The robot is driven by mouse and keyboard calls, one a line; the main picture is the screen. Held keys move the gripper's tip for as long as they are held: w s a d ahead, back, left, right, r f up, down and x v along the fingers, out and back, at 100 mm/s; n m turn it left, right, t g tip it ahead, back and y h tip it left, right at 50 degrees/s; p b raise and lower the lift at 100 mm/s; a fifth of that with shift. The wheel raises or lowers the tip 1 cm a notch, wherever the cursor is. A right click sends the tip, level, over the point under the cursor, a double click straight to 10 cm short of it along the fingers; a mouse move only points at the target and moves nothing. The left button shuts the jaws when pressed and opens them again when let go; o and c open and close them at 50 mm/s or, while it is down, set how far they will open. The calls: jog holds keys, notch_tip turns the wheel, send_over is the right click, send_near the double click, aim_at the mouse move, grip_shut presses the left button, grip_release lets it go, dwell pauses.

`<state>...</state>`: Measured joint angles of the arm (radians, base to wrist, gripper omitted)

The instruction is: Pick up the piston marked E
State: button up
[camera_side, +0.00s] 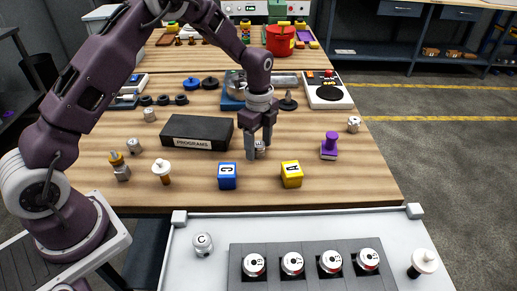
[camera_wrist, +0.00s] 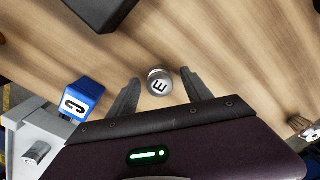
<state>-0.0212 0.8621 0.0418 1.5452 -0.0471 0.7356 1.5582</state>
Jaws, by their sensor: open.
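The piston marked E (camera_wrist: 158,84) is a small silver cylinder standing on the wooden table, its letter facing up in the wrist view. In the side view the piston (camera_side: 260,147) shows partly between my fingers. My gripper (camera_wrist: 160,98) is open, with one finger on each side of the piston and a visible gap to at least the left finger. In the side view my gripper (camera_side: 259,148) points down, its fingertips low near the table.
A black PROGRAMS box (camera_side: 197,132) lies left of my gripper. A blue C block (camera_side: 227,176), a yellow A block (camera_side: 291,174) and a purple stamp (camera_side: 329,146) stand nearby. A white tray (camera_side: 207,272) in front holds a piston marked C (camera_side: 203,244) and several numbered pistons.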

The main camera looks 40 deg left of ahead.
jog(key=shift+f, duration=0.2)
grip_shut()
